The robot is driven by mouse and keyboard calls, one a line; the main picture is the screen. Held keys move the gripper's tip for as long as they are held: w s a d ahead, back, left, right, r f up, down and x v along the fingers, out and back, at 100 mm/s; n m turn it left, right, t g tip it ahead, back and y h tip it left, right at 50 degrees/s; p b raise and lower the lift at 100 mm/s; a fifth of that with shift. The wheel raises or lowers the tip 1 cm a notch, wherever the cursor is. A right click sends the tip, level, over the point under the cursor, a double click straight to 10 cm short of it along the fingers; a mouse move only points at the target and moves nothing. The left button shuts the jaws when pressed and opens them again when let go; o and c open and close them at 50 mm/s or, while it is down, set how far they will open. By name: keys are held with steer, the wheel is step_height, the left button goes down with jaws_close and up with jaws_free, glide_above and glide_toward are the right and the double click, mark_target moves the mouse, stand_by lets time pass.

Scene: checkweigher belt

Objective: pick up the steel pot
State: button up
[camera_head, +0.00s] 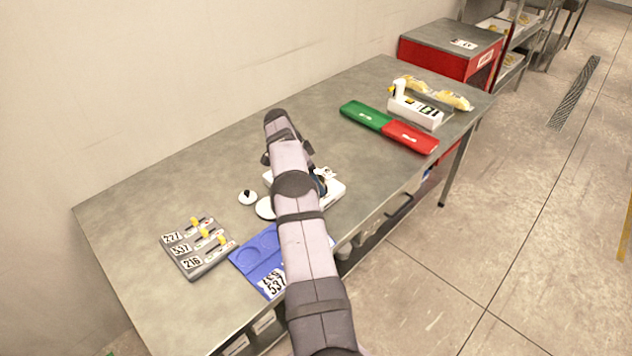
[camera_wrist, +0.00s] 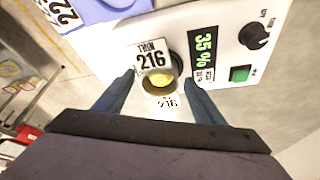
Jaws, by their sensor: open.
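In the wrist view, a small round pot with a shiny rim and yellow contents (camera_wrist: 158,84) sits on a white device; I take it for the steel pot. A tag reading 216 (camera_wrist: 153,58) covers part of its far side. My gripper (camera_wrist: 161,80) is open, with one blue finger on each side of the pot in the picture. I cannot tell whether either finger touches it. In the head view my arm hides the pot and most of the gripper.
The white device (camera_wrist: 222,22) has a green 35% display, a black knob and a green button. A blue tray (camera_head: 258,263), a numbered rack (camera_head: 190,262) and a white lid with a black knob (camera_head: 248,198) are nearby. Green (camera_head: 365,115) and red (camera_head: 410,137) pads lie further right.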

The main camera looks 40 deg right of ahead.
steer(key=shift+s+d+f, duration=0.1)
steer(key=shift+d+f, duration=0.1)
steer(key=shift+f, duration=0.45)
steer(key=c, duration=1.1)
steer(key=shift+r, duration=0.1)
steer(key=shift+r, duration=0.5)
step_height(320, 180, up, 8)
steer(key=shift+f+p, duration=0.1)
steer(key=shift+p, duration=0.2)
steer(key=shift+r+p, duration=0.55)
steer(key=shift+r, duration=0.05)
steer(key=shift+a, duration=0.1)
